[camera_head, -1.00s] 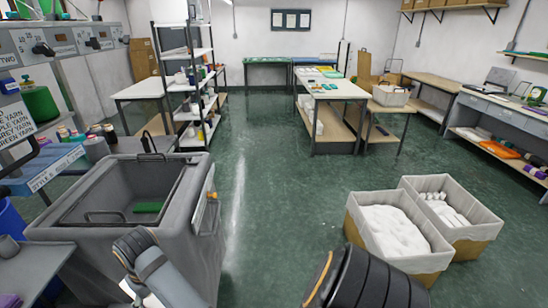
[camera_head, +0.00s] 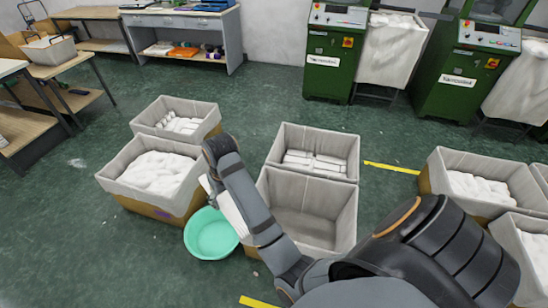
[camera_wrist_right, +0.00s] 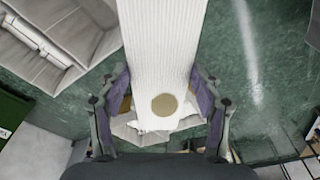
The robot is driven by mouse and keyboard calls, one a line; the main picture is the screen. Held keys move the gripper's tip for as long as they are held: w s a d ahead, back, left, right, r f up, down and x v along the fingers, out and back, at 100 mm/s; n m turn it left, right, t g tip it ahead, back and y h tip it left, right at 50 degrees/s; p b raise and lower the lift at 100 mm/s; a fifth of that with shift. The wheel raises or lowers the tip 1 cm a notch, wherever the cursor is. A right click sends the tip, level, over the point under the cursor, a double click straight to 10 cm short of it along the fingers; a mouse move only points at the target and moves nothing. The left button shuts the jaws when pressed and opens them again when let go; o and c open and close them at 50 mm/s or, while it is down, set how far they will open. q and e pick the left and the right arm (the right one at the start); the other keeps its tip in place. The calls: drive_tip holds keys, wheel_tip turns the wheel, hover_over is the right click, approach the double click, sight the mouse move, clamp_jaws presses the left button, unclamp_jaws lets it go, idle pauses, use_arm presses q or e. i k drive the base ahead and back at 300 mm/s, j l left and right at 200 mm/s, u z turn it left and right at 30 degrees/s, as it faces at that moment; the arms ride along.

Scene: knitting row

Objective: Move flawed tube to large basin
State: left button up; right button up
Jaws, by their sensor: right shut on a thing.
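My right gripper (camera_wrist_right: 160,108) is shut on a white ribbed knitted tube (camera_wrist_right: 160,40), with a finger on each side of it in the right wrist view. A round brownish spot or hole shows near the tube's lower end there. In the head view part of the white tube (camera_head: 229,209) shows beside my right forearm, which hides the rest and most of the gripper. A round mint-green basin (camera_head: 207,238) stands on the floor just below and left of the tube, partly covered by it. My left gripper is not in view.
Cardboard bins with grey liners stand around the basin: one with white goods (camera_head: 157,171) to its left, an empty-looking one (camera_head: 305,205) to its right. Others stand behind and at far right. Green machines (camera_head: 333,55) line the back. Open floor lies left of the basin.

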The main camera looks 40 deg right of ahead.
sight(218, 237)
drive_tip(key=i+j+z, duration=0.1)
drive_tip(key=z, duration=0.35)
drive_tip(key=j+z, duration=0.65)
drive_tip(key=z, duration=0.25)
drive_tip(key=j, duration=1.35)
drive_tip(key=i+j, duration=0.3)
drive_tip(key=i, duration=0.2)
drive_tip(key=i+j, duration=0.35)
drive_tip(key=i+u, duration=0.05)
drive_tip(key=i, duration=0.05)
